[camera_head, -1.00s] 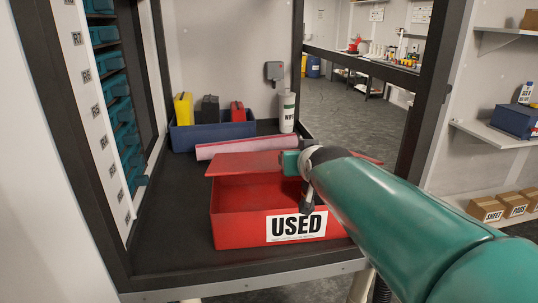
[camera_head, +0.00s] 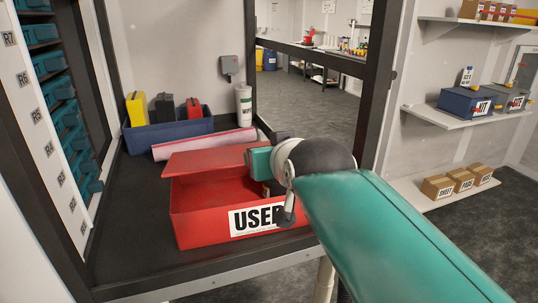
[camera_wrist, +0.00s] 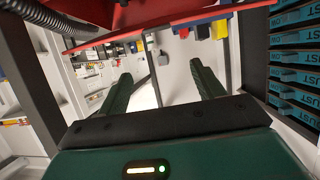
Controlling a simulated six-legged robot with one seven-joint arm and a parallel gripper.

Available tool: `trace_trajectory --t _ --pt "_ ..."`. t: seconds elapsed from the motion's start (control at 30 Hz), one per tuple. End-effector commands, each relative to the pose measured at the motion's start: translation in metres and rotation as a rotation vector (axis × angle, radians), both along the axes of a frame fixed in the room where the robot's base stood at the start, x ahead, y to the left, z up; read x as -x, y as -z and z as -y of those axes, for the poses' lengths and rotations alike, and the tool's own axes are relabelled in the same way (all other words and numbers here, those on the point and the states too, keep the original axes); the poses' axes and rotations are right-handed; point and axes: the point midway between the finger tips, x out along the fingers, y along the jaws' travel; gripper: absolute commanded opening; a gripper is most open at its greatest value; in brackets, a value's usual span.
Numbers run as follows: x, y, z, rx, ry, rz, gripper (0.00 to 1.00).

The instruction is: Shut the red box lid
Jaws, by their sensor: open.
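The red box (camera_head: 200,222) sits on the dark bench with a "USED" label on its front, partly covered by my arm. Its lid (camera_head: 205,158) stands open at the back, and the red inside shows from the front. My teal gripper (camera_head: 258,162) is over the right part of the box, in front of the lid; its fingertips are hidden in the head view. In the wrist view my gripper (camera_wrist: 161,70) has its two dark green fingers well apart with nothing between them. A red panel (camera_wrist: 190,14) crosses the top of that view; I cannot tell whether the gripper touches it.
A pink-white roll (camera_head: 205,144) lies behind the lid. Behind it are a blue bin (camera_head: 165,134) with yellow, black and red cases and a white bottle (camera_head: 243,105). A dark frame post (camera_head: 377,80) stands right, and a rack of teal drawers (camera_head: 62,110) left.

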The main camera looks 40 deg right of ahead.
Motion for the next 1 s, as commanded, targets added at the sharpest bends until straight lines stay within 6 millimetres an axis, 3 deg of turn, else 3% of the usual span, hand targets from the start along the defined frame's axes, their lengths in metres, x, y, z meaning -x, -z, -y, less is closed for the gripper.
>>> trace_trajectory --t 0.13,0.47,0.63,0.8,1.0 --pt "0.013 -0.006 -0.005 0.001 0.0 0.002 0.67" --pt "0.016 -0.007 -0.006 0.0 0.0 -0.001 0.67" --pt "0.011 -0.013 -0.003 -0.011 0.001 -0.032 0.34" --pt "-0.01 -0.036 0.009 -0.068 0.005 -0.18 0.01" --pt "-0.036 -0.066 0.02 -0.157 0.005 -0.424 0.0"
